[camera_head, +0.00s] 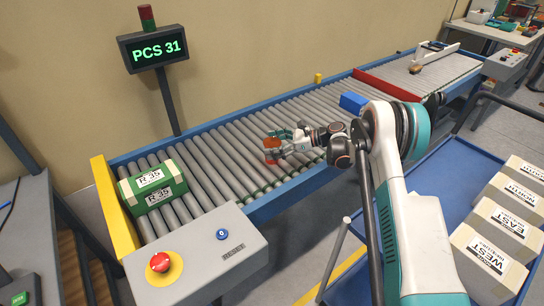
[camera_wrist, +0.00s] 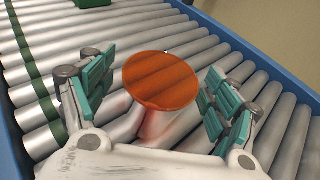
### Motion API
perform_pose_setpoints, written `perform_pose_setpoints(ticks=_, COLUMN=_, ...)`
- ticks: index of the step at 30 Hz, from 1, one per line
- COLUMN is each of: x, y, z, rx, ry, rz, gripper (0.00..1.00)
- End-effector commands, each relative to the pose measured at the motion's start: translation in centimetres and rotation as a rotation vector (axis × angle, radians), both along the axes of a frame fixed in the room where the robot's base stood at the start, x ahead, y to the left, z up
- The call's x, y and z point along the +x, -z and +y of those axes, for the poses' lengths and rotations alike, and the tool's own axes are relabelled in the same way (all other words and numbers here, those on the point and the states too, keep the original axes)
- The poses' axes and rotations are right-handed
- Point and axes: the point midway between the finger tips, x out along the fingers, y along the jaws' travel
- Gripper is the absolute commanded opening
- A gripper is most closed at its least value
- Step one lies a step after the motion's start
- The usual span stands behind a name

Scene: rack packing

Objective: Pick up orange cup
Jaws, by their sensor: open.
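The orange cup (camera_head: 272,144) stands on the roller conveyor, near its left half. In the wrist view its round orange top (camera_wrist: 161,80) lies between the two green-padded fingers. My gripper (camera_head: 279,146) is open around the cup, with one finger on either side; in the wrist view my gripper (camera_wrist: 155,95) shows gaps between both fingers and the cup. The cup's lower part is mostly hidden in the wrist view.
A green box (camera_head: 152,188) labelled R 35 sits on the conveyor's left end. A blue block (camera_head: 353,102) lies further right, before a red bar (camera_head: 387,84). A control box with a red button (camera_head: 160,262) stands in front. Labelled boxes (camera_head: 488,249) rest on a blue cart (camera_head: 440,189).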

Motion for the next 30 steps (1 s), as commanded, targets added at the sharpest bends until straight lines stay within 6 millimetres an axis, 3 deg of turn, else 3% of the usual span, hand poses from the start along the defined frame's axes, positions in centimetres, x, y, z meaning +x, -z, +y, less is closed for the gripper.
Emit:
perform_pose_setpoints(ticks=7, x=0.1, y=0.0, z=0.3, rx=0.000, ry=0.001, rz=0.000, gripper=0.79)
perform_pose_setpoints(ticks=13, x=0.1, y=0.0, z=0.2, rx=0.000, ry=0.001, rz=0.000, gripper=0.35)
perform_pose_setpoints(ticks=25, x=0.0, y=-0.2, z=0.2, rx=0.000, ry=0.000, rz=0.000, gripper=0.35)
perform_pose_setpoints(ticks=30, x=0.0, y=-1.3, z=0.2, rx=0.000, ry=0.001, rz=0.000, gripper=0.35)
